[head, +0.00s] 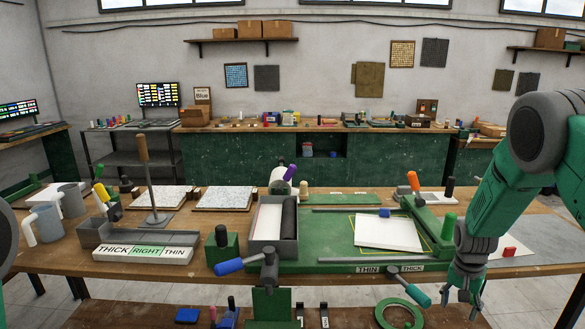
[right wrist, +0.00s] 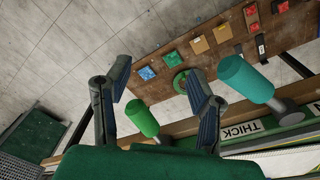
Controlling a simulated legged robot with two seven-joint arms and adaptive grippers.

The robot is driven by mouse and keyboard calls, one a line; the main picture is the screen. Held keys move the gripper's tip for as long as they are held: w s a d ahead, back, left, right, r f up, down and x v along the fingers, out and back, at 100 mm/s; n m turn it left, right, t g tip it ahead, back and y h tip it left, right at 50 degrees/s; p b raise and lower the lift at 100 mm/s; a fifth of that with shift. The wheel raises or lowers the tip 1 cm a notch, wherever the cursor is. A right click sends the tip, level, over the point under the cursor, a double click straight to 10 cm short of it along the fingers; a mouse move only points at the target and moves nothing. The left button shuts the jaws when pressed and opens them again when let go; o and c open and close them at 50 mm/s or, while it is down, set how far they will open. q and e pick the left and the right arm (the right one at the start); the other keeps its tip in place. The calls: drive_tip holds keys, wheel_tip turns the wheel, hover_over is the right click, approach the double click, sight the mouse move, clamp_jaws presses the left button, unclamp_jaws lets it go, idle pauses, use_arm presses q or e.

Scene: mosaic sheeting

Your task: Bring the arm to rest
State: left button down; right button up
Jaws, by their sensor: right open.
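My right arm (head: 500,185) comes in from the right and hangs down by the front right of the workbench. Its gripper (head: 464,302) is open and points down beyond the front edge, with nothing seen in its jaws. In the right wrist view the two fingers (right wrist: 158,76) are spread apart. A green handle (right wrist: 143,118) and a teal handle (right wrist: 245,78) appear near them in that view; I cannot tell the exact gaps. My left gripper is not in view; only a dark rounded part shows at the left edge.
A green press bed with a white sheet (head: 388,233) stands on the bench (head: 60,262), left of my right arm. The teal lever (head: 417,293) juts from its front. A lower brown shelf (head: 110,315) holds a green ring (head: 383,318). Grey floor shows at lower right.

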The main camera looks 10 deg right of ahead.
drive_tip(key=s+a+f+n, duration=0.4)
drive_tip(key=s+a+f, duration=0.4)
drive_tip(key=a, duration=0.1)
drive_tip(key=s+a+f+n+y+b, duration=0.1)
drive_tip(key=s+a+n, duration=0.3)
drive_tip(key=s+a, duration=0.6)
drive_tip(key=s+a+f+n, duration=0.2)
drive_tip(key=s+a+n, duration=0.25)
drive_tip(key=s, duration=0.95)
wheel_tip(320, 180, down, 13)
drive_tip(key=w+a+b, duration=0.1)
drive_tip(key=w+b, duration=0.2)
drive_tip(key=b, duration=1)
drive_tip(key=shift+a+t+b, duration=0.35)
drive_tip(key=shift+t+b, duration=0.05)
